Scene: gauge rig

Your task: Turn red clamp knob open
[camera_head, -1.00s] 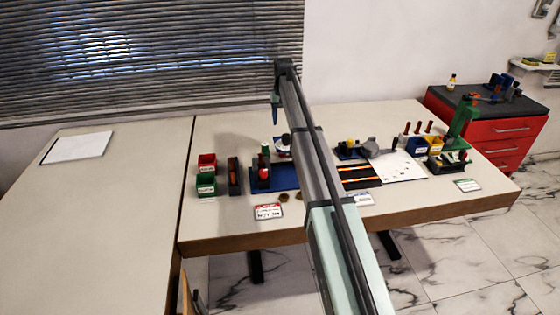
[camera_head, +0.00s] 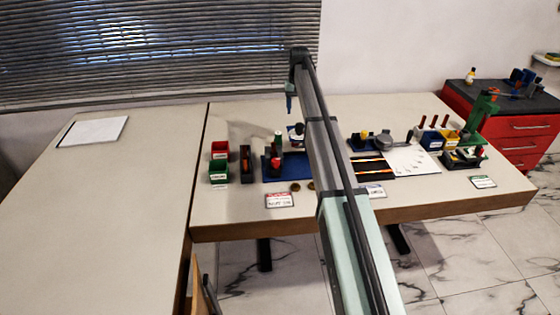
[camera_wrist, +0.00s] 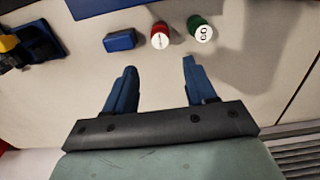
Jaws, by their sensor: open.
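A red rounded part (camera_head: 276,162), which looks like the clamp knob, sits at the left end of the blue base plate (camera_head: 298,184) in the head view. My gripper (camera_head: 289,108) is above and behind the rig, pointing down, apart from everything. In the wrist view my gripper (camera_wrist: 158,66) has its two blue fingers spread wide with nothing between them. Ahead of the fingertips stand a red cylinder with a white labelled top (camera_wrist: 160,38) and a green one marked GO (camera_wrist: 201,30). I cannot tell whether this red cylinder is the clamp knob.
A blue block (camera_wrist: 120,40) lies beside the red cylinder. Red (camera_head: 220,150) and green (camera_head: 218,170) bins and a dark holder (camera_head: 246,165) stand left of the rig. My arm hides part of the table. The left table is mostly clear.

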